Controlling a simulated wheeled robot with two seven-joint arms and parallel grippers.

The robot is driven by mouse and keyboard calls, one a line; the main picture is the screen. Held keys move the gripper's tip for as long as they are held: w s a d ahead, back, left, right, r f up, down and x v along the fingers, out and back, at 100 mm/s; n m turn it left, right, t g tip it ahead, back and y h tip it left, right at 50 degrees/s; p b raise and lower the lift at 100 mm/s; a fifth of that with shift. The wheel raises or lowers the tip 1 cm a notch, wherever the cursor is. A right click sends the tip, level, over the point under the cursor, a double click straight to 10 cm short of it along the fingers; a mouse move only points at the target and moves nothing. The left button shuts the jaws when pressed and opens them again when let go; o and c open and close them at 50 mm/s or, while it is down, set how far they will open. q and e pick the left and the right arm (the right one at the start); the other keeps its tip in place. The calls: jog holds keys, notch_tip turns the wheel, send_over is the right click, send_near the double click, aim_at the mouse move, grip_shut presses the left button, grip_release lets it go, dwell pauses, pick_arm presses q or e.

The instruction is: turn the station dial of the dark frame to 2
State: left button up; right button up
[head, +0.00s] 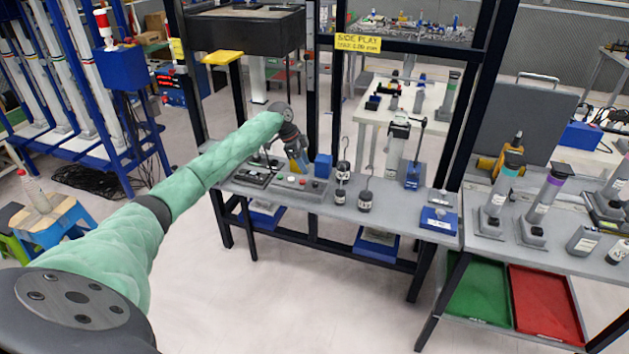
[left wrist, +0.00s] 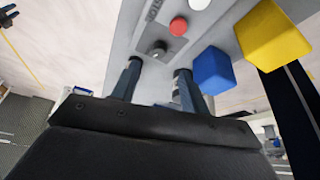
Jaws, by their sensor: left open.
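The dark frame (head: 312,80) has black posts around a grey bench. A grey control box (head: 290,188) sits on the bench top, with its buttons only small in the head view. In the left wrist view, a dark round station dial (left wrist: 158,52) sits on the box's grey panel, beside a red button (left wrist: 179,26). I cannot read its setting. My left gripper (head: 298,168) reaches over the box. In the left wrist view the left gripper (left wrist: 158,70) is open, its two fingers apart on either side of the dial's near side. I cannot tell whether they touch it. My right gripper is not in view.
A blue block (left wrist: 213,70) and a yellow block (left wrist: 272,36) stand close to the right finger in the left wrist view. Dark cylindrical weights (head: 341,187) stand right of the box. A blue-based holder (head: 439,219) lies at the bench's right end.

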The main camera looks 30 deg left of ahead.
aim_at(315, 182)
pick_arm(q)
jog(key=shift+p+x, duration=1.45)
jog(key=shift+x, duration=2.45)
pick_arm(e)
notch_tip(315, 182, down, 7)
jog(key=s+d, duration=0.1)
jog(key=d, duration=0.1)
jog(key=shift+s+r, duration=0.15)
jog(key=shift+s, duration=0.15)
pick_arm(q)
jog(key=shift+r, duration=0.1)
grip_shut()
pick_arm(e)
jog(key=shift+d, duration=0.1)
